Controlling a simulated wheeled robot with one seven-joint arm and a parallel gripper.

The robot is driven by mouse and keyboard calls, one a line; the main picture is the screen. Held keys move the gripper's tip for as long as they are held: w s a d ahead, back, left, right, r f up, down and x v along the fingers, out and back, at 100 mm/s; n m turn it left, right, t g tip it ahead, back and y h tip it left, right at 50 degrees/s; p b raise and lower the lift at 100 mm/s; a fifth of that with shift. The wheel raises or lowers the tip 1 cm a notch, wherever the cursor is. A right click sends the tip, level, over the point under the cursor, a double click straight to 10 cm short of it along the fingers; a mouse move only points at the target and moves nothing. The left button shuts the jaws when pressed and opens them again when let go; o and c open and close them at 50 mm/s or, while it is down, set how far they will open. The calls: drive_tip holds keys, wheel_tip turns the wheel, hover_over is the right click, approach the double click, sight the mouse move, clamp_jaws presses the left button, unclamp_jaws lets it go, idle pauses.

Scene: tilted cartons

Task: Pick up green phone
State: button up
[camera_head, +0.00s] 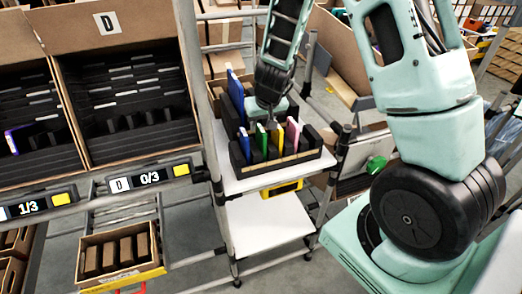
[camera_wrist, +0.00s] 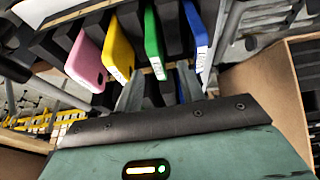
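The green phone (camera_head: 262,141) stands upright in a black slotted holder (camera_head: 305,157) on a white shelf, between a blue phone (camera_head: 244,144) and a yellow phone (camera_head: 277,139). My gripper (camera_head: 266,121) is just above and behind the row, pointing down. In the wrist view the two fingers of my gripper (camera_wrist: 160,72) are apart, one on each side of the near end of the green phone (camera_wrist: 153,42). I cannot tell whether either finger touches it. The yellow phone (camera_wrist: 117,47) and pink phone (camera_wrist: 86,62) are left there, the blue phone (camera_wrist: 196,35) right.
A pink phone (camera_head: 292,134) stands right of the yellow one, and another blue phone (camera_head: 236,94) stands further back left. Black dividers sit close around the phones. A cart post (camera_head: 201,110) rises left of the holder. Cardboard bins (camera_head: 110,27) with black slots stand at left.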

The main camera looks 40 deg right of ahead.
sight(261, 128)
drive_tip(key=shift+x, duration=3)
drive_tip(key=shift+d, duration=0.15)
drive_tip(key=shift+r, duration=0.1)
clamp_jaws()
